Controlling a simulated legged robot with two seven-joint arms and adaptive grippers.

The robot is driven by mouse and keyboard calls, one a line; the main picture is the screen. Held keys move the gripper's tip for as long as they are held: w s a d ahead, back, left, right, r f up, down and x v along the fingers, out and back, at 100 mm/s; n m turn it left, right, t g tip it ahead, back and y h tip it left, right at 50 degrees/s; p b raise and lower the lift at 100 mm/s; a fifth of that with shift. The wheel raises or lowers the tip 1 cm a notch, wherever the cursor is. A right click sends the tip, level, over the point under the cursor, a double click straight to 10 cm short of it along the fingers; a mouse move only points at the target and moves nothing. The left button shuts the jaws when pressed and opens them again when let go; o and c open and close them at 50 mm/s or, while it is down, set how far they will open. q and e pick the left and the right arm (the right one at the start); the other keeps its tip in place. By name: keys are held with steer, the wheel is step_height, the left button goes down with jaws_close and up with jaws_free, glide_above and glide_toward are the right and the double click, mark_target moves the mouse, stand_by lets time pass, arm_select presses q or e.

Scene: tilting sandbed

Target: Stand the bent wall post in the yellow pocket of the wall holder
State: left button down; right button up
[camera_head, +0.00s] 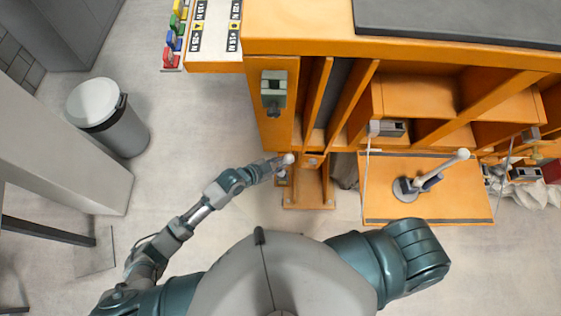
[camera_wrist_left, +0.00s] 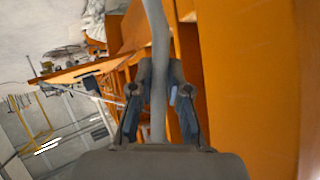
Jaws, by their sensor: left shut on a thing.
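A pale grey post, the bent wall post (camera_wrist_left: 158,40), runs up between the fingers in the left wrist view and bends slightly near the top. My left gripper (camera_wrist_left: 157,85) is shut on it. In the head view my left gripper (camera_head: 276,168) is at the lower end of the orange cabinet, and the post's whitish tip (camera_head: 289,158) shows there; the rest is hidden or too small. I cannot tell the wall holder for certain; a yellow piece (camera_head: 178,8) shows in a row of coloured parts at the upper left. My right gripper is outside the views.
The orange cabinet (camera_head: 285,30) with open compartments fills the upper right. A fold-down orange panel (camera_head: 385,170) carries a white rod on a round base (camera_head: 405,189). A grey bin (camera_head: 112,125) stands at left. Open floor lies between bin and cabinet.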

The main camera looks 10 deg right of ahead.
arm_select(q)
steer(key=shift+f, duration=0.3)
steer(key=c, duration=1.1)
jaws_free()
steer(key=shift+o, duration=0.5)
steer(key=o, duration=0.4)
step_height(320, 180, up, 8)
steer(key=p, duration=0.7)
